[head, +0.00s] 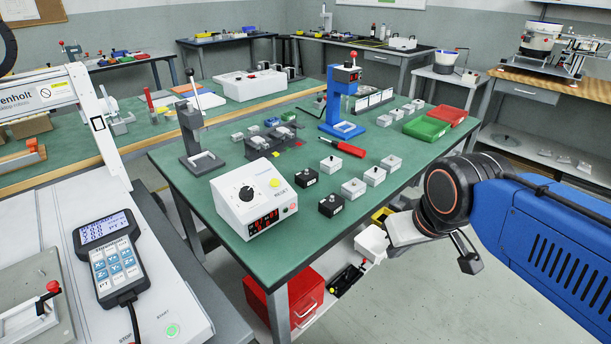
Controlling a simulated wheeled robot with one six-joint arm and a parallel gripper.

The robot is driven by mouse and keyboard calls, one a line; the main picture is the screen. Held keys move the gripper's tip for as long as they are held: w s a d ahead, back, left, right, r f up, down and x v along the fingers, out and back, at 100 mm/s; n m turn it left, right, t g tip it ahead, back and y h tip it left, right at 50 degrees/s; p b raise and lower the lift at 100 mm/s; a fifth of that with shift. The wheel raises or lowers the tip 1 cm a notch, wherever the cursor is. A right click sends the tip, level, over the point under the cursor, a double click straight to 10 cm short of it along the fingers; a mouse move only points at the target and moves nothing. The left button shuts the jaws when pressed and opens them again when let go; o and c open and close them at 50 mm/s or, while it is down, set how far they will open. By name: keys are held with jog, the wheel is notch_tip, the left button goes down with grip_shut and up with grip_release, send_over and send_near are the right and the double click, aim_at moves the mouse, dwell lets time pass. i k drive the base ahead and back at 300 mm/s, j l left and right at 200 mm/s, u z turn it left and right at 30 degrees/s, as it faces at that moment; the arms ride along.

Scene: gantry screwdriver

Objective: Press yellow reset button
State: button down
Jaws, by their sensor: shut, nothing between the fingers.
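The yellow reset button (274,183) is a small round cap on the sloping top of a white control box (238,208), beside the word RESET. The box stands on the near left part of the green-topped table, with a black dial and a lit red display. Nothing covers the button. My gripper (366,261) is small in view at the end of my arm, off the table's near right edge, lower in the picture and to the right of the button. It is shut and empty, well apart from the box. Its fingertips are hard to make out.
Small black and grey blocks (354,188) stand right of the box. A grey lever press (197,135) and a blue press (342,100) stand behind it. Green and red trays (427,127) lie farther right. A red toolbox (285,297) sits below the table.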

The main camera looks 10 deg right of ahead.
aim_at(274, 182)
jog(key=k+j+z, duration=0.25)
jog(key=j, duration=0.2)
jog(key=j+z, duration=0.25)
jog(key=j, duration=0.2)
jog(key=k+j+z, duration=0.25)
jog(key=k+j, duration=0.2)
jog(key=j, duration=0.15)
jog(key=k+j, duration=0.2)
jog(key=j, duration=0.15)
jog(key=k+j, duration=0.15)
jog(key=j, duration=0.2)
jog(key=z, duration=0.05)
